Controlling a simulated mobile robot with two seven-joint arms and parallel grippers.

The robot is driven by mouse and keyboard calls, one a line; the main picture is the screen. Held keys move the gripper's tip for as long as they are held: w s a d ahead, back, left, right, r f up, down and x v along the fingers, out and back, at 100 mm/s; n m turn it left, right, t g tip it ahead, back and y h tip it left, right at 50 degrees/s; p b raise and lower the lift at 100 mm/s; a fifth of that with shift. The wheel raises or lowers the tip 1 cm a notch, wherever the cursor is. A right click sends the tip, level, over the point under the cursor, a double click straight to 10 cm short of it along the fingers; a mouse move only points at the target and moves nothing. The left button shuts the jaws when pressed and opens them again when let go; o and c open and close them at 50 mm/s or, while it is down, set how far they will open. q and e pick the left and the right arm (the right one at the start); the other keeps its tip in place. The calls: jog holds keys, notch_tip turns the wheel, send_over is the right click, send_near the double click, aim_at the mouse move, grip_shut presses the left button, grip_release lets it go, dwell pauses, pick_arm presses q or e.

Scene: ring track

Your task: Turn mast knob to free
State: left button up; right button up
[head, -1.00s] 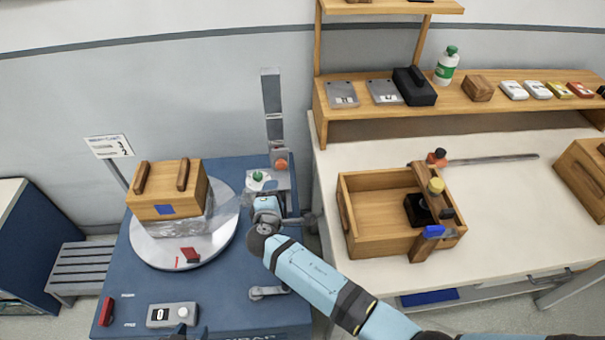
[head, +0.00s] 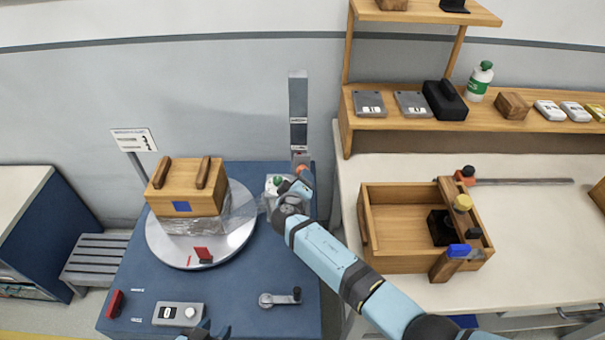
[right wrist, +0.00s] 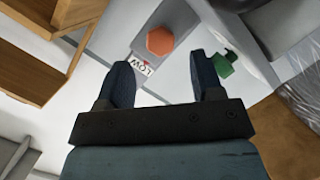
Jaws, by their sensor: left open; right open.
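The orange mast knob (head: 301,167) sits low on the grey upright mast (head: 298,110) behind the turntable. In the right wrist view it is a six-sided orange knob (right wrist: 160,41) on a grey plate. My left gripper (head: 207,329) shows only partly at the bottom edge, empty.
A green knob (right wrist: 224,63) is close to the right finger. A wooden box (head: 187,207) with clear film sits on the round turntable (head: 162,240). A crank handle (head: 280,299) lies in front. The workbench (head: 520,230) with an open wooden crate (head: 376,262) stands right.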

jog(key=x, duration=0.5)
jog(key=shift+d, duration=0.1)
jog(key=c, duration=0.9)
jog(key=shift+b, duration=0.3)
jog(key=shift+f, duration=0.1)
